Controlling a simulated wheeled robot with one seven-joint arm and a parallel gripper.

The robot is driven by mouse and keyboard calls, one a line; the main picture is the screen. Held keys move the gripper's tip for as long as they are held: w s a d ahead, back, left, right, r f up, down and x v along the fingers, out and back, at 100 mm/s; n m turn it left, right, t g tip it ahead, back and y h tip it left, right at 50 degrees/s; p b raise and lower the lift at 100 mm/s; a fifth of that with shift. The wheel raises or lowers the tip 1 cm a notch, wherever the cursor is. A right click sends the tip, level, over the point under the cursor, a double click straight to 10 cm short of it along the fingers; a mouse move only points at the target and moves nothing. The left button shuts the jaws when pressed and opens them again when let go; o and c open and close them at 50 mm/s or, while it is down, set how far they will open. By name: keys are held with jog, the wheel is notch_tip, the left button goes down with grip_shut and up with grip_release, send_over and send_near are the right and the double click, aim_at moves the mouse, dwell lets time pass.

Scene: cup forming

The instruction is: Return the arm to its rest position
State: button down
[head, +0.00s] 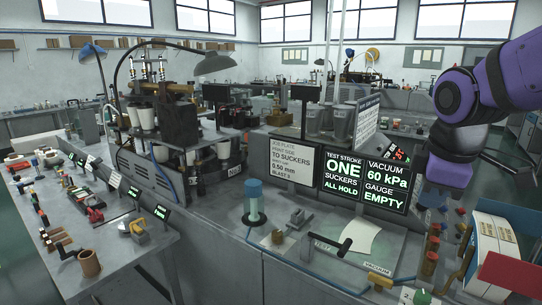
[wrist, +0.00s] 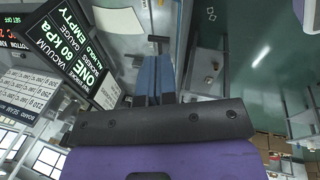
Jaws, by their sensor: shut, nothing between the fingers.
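My arm shows in purple and dark grey at the right of the head view (head: 462,160), raised above the bench. My gripper (wrist: 154,70) shows in the wrist view as two blue fingers lying side by side, shut with nothing between them. It points over the bench, and the fingers appear clear of everything. In the head view the fingertips cannot be made out clearly against the dark signs and bench parts behind.
A white sheet (head: 362,238) lies on the bench beside a black T-handle (head: 345,247). Lit signs (head: 343,182) stand behind it. A blue-topped cylinder (head: 254,201) stands left of them. A box of white-and-blue panels (head: 492,250) is below my arm at the right.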

jog(key=s+d+r+m+t, duration=0.2)
jog(key=s+d+m, duration=0.1)
jog(key=s+m, duration=0.8)
jog(key=shift+s+r+m+y, duration=0.2)
jog(key=shift+r+m+y, duration=0.2)
jog(key=shift+m, duration=0.3)
jog(key=shift+d, duration=0.1)
dwell(1.0)
